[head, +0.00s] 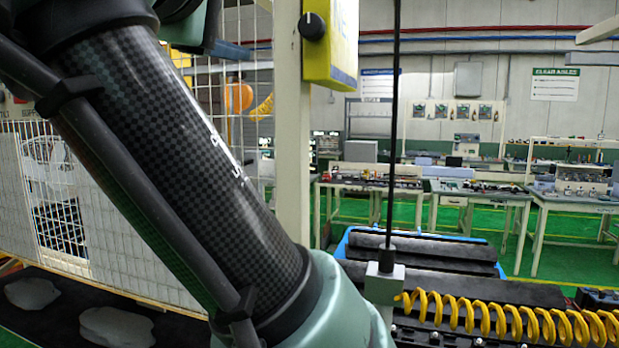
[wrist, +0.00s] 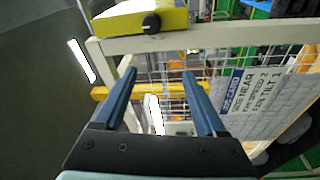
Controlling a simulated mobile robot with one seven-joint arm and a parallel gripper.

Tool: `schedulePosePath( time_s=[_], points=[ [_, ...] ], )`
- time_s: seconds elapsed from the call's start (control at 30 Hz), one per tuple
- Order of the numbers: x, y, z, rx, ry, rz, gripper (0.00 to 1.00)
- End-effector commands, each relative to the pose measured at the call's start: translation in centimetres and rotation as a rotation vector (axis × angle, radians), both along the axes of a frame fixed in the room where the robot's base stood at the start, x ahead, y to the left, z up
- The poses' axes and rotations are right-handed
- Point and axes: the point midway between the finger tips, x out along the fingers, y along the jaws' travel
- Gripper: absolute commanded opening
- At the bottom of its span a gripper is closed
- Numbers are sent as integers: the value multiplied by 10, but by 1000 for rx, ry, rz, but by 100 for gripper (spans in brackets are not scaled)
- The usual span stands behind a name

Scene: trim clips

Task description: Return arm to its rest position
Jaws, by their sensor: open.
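My gripper (wrist: 159,74) shows in the wrist view with its two blue fingers spread wide apart. Nothing is between the fingers. Behind them are a cream frame and a white wire mesh; I cannot tell how far off these are. In the head view my arm crosses the left half from upper left to bottom middle, with a checkered dark link and pale green joints.
A yellow box (head: 330,42) with a black knob hangs on a cream post (head: 291,130) close to my arm. Mesh fencing (head: 110,255) stands at left. A blue bin (head: 345,240) holds dark pieces, near a yellow coiled hose (head: 500,318). Workbenches (head: 570,200) stand farther back.

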Motion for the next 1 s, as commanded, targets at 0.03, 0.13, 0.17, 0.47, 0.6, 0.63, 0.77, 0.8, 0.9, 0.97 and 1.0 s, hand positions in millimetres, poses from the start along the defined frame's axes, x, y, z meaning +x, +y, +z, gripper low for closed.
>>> schedulePosePath(
  time_s=[0.03, 0.13, 0.17, 0.47, 0.6, 0.63, 0.77, 0.8, 0.9, 0.97, 1.0],
  points=[
    [4, 6, -17, 84, -36, 69, 73],
    [3, 12, -34, 276, -133, 199, 73],
    [1, 12, -38, 335, -162, 235, 73],
    [-47, -20, -85, 889, -452, 520, 73],
    [-81, -44, -104, 1075, -579, 615, 73],
    [-88, -48, -107, 1104, -602, 632, 73],
    [-112, -62, -117, 1189, -673, 688, 73],
    [-117, -64, -118, 1203, -689, 700, 73],
    [-124, -68, -119, 1221, -708, 717, 73],
    [-125, -68, -119, 1225, -712, 720, 73],
    [-125, -68, -119, 1226, -712, 721, 73]
  ],
)
